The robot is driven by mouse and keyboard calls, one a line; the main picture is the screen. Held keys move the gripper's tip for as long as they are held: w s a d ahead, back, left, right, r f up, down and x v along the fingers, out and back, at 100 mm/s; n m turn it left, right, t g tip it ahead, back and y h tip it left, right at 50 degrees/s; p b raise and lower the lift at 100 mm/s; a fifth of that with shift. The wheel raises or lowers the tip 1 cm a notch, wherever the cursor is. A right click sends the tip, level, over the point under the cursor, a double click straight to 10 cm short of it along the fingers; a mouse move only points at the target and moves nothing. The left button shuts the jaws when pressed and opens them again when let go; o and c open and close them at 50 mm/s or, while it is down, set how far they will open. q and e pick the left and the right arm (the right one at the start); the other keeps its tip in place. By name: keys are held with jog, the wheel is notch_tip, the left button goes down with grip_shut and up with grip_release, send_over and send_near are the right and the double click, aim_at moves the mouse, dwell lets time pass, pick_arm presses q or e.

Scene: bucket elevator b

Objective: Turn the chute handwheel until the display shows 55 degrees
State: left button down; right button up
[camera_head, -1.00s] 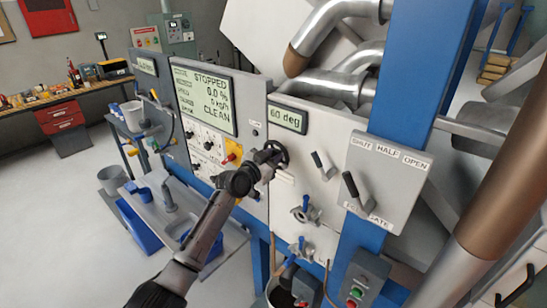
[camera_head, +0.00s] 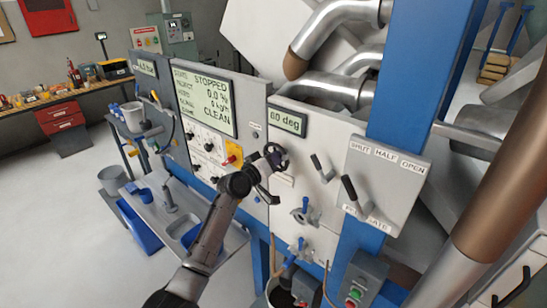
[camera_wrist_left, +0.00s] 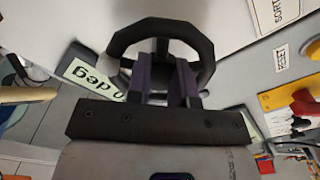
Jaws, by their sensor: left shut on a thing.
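The chute handwheel (camera_head: 277,156) is a small dark wheel on the light grey panel. It also shows in the left wrist view as a thick dark ring (camera_wrist_left: 160,35). My left gripper (camera_head: 266,172) is at the handwheel; in the wrist view its two dark purple fingers (camera_wrist_left: 164,80) straddle the middle of the wheel and are shut on it. The fingers and wrist hide part of the wheel. The angle display (camera_head: 287,120) above the wheel reads 60 deg. It is partly visible upside down in the wrist view (camera_wrist_left: 90,78). My right gripper is not in view.
A larger display (camera_head: 204,101) at left reads STOPPED and CLEAN. A yellow plate with a red knob (camera_head: 233,155) is close left of the wheel. Black-handled levers (camera_head: 350,188) and blue-handled valves (camera_head: 305,211) stick out to the right and below.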

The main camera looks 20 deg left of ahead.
pick_arm(q)
jog(key=n+p, duration=0.5)
jog(key=n, duration=0.6)
jog(key=shift+r, duration=0.1)
jog(key=shift+n, duration=0.5)
jog(key=c, duration=1.3)
grip_release()
jog(key=b+v, duration=0.1)
jog(key=v, duration=1.3)
jog(key=shift+w, duration=0.1)
